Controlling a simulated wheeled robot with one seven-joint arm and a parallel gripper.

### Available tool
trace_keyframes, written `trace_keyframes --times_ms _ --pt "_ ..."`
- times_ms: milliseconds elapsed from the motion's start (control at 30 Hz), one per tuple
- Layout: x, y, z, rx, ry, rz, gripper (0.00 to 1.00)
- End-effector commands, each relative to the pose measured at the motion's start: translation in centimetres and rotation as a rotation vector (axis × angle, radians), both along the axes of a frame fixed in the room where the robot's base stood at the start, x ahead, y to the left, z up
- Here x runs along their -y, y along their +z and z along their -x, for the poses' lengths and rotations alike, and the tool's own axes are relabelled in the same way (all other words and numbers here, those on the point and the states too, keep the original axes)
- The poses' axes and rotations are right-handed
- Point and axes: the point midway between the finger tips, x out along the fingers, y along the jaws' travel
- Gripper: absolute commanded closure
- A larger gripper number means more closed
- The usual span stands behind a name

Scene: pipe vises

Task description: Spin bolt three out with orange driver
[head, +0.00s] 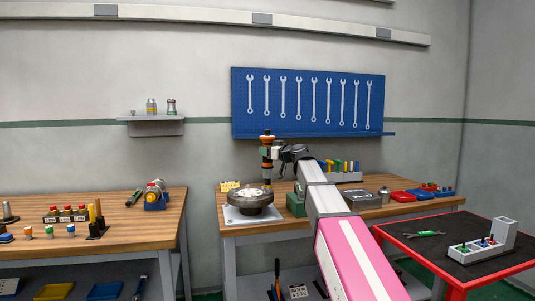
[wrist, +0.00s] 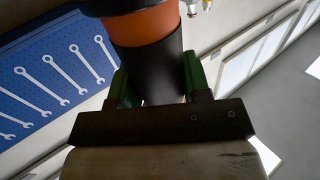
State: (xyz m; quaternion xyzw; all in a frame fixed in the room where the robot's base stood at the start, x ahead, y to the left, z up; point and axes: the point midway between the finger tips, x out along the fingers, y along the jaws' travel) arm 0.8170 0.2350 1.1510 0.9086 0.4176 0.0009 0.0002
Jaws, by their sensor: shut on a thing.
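The orange driver (head: 267,140), with orange and black bands, stands upright above the right side of a round dark fixture (head: 249,210) with a pale top. In the wrist view its orange and black body (wrist: 143,26) fills the gap between green finger pads. My gripper (head: 275,153) is shut on the driver; it also shows in the wrist view (wrist: 160,80). The driver's lower end is near the fixture's top, but I cannot tell whether it touches a bolt. The bolts are too small to tell apart.
The fixture sits on a white plate (head: 232,218) on the wooden bench (head: 270,229). A yellow block (head: 229,186) is behind it. A green box (head: 296,204) and a grey case (head: 361,199) stand to the right. A blue wrench board (head: 240,105) hangs on the wall behind.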

Motion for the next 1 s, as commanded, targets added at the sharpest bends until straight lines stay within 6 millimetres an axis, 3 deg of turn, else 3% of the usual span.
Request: trace_keyframes --times_ms 1000 --pt "0.0 4.6 0.0 0.002 -0.001 -0.004 0.94"
